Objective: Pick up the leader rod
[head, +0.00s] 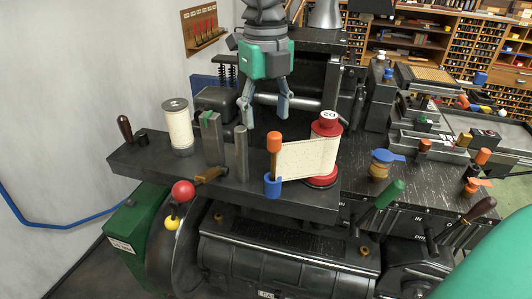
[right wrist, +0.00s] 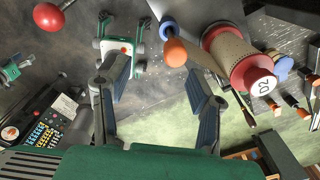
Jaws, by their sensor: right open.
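A rod with an orange cap, which I take to be the leader rod (head: 274,145), stands upright in a blue socket (head: 272,187) at the front of the dark shelf. My left gripper is not seen.
A second cream paper spool (head: 179,128) and upright grey posts (head: 211,138) stand left of the rod. A red ball knob (head: 183,191) is below the shelf. Levers, coloured knobs and trays (head: 425,120) crowd the right.

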